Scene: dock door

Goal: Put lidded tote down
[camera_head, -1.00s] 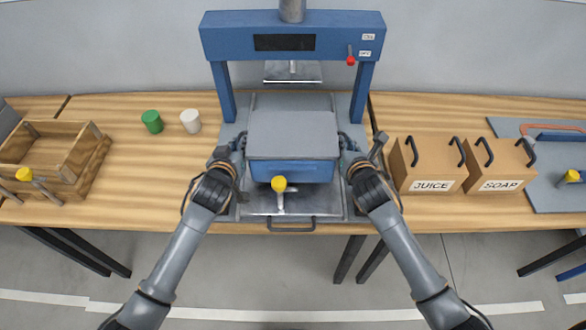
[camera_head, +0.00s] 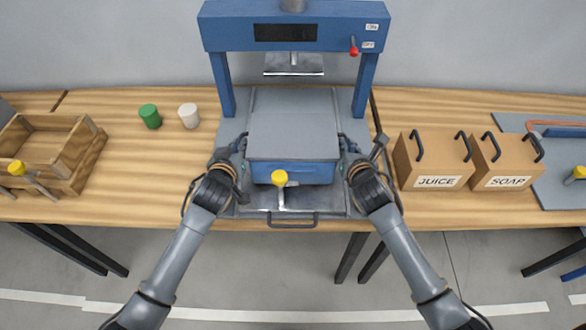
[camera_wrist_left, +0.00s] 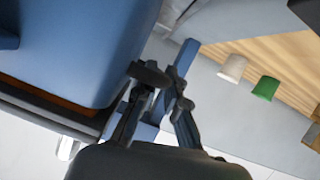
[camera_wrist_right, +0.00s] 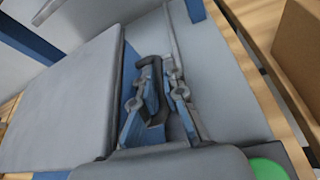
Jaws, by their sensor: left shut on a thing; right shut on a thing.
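The lidded tote is blue with a flat grey lid (camera_head: 292,137); its blue front wall (camera_head: 300,173) faces me. It is level in the press, over the grey base plate (camera_head: 230,130); I cannot tell whether it touches the plate. My left gripper (camera_head: 238,148) is shut on the tote's left side and my right gripper (camera_head: 348,146) on its right side. The tote's blue wall (camera_wrist_left: 75,45) fills much of the left wrist view. The lid (camera_wrist_right: 65,95) shows beside the right gripper (camera_wrist_right: 160,75) in the right wrist view.
The blue press frame (camera_head: 295,32) stands behind and around the tote. A yellow-knobbed lever (camera_head: 280,178) is in front. Green (camera_head: 150,116) and white (camera_head: 188,115) cups and a wooden crate (camera_head: 85,170) are left. JUICE (camera_head: 432,160) and SOAP (camera_head: 505,160) boxes are right.

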